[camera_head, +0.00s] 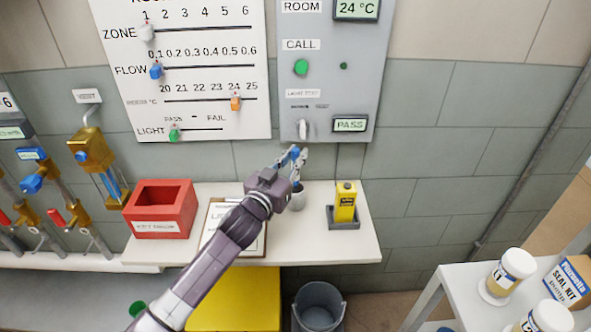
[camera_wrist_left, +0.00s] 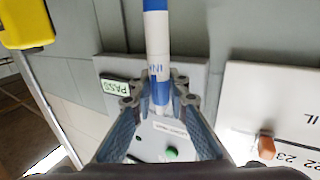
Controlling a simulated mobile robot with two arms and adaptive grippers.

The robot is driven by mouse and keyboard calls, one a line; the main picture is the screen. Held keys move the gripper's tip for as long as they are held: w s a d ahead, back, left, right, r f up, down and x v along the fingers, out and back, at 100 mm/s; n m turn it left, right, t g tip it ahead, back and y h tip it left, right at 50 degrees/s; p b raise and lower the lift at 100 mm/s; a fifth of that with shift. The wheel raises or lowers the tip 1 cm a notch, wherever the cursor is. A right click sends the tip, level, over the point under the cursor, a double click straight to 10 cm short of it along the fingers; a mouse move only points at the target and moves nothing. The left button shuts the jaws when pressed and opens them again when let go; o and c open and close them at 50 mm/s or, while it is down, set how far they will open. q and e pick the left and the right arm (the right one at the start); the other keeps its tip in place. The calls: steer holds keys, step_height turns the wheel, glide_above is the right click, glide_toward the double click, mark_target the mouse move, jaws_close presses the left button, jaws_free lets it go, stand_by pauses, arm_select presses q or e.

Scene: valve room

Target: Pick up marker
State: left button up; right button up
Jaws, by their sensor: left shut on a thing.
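The marker (camera_wrist_left: 157,42) is white with blue parts and stands out between the fingers in the left wrist view. My left gripper (camera_wrist_left: 158,92) is shut on it near one end. My right gripper is not in view.
On the white table are a red box (camera_head: 160,226), a clipboard (camera_head: 252,242) partly behind my arm, and a yellow device (camera_head: 345,202) in a dark tray. A slider board (camera_head: 195,85) and control panel (camera_head: 335,85) are behind. A shelf with white jars (camera_head: 510,268) stands right.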

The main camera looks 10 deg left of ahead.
arm_select(q)
step_height(320, 180, up, 13)
stand_by(0.3)
stand_by(0.6)
